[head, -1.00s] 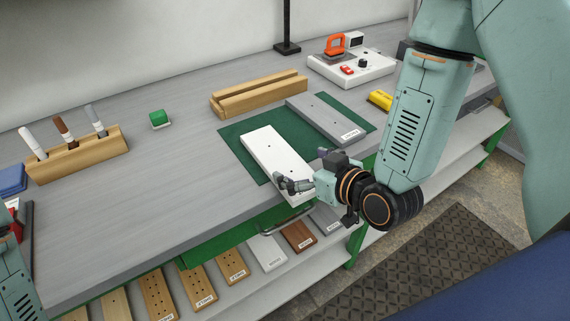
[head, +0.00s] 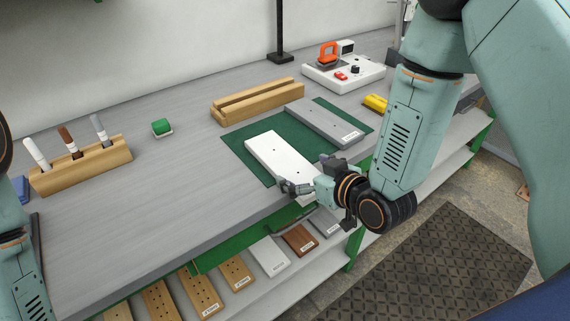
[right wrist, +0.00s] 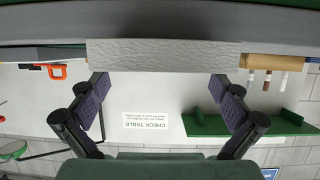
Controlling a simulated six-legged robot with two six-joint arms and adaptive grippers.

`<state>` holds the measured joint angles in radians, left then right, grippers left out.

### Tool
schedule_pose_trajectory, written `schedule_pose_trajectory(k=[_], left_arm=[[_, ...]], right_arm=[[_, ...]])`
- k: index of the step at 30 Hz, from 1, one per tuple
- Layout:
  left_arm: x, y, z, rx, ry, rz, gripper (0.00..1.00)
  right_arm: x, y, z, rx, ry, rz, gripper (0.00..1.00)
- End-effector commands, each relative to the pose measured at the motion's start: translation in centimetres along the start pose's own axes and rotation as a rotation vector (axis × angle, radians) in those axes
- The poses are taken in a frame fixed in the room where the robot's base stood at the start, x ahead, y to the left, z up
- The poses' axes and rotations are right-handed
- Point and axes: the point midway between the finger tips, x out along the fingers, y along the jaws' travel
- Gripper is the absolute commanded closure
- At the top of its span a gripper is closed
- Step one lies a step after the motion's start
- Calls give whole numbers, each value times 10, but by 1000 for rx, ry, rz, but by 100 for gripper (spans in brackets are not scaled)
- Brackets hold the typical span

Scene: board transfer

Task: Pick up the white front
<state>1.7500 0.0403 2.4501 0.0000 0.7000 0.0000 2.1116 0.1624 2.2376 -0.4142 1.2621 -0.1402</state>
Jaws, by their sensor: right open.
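The white front (head: 279,155) is a flat white board with small holes, lying on the green mat (head: 244,151). My right gripper (head: 293,188) is at the board's near end, close to the table's front edge, and hides part of that end. In the right wrist view the open fingers (right wrist: 160,88) are apart with nothing between them. A pale board end (right wrist: 163,56), which looks like the white front, spans just beyond the fingertips. I cannot tell whether the fingers touch it. My left gripper is out of view; only part of that arm shows.
A grey board (head: 324,122) lies beside the white front on the mat. Behind are a wooden grooved block (head: 257,101), a white device (head: 345,75) and a yellow object (head: 375,103). Several boards lie on the lower shelf.

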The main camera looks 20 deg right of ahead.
Motion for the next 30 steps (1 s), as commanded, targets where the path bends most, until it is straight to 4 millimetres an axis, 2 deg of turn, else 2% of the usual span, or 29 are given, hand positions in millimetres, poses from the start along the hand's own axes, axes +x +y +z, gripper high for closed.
schedule_pose_trajectory(k=[6, 9, 18, 30], left_arm=[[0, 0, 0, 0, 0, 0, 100], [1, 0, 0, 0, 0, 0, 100], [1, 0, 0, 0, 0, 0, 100], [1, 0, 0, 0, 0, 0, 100]], right_arm=[[32, -2, -3, -3, 0, -1, 0], [41, -2, -2, -1, 0, 1, 0], [44, -4, -2, 2, -1, 3, 0], [44, -4, -3, 1, 0, 3, 33]])
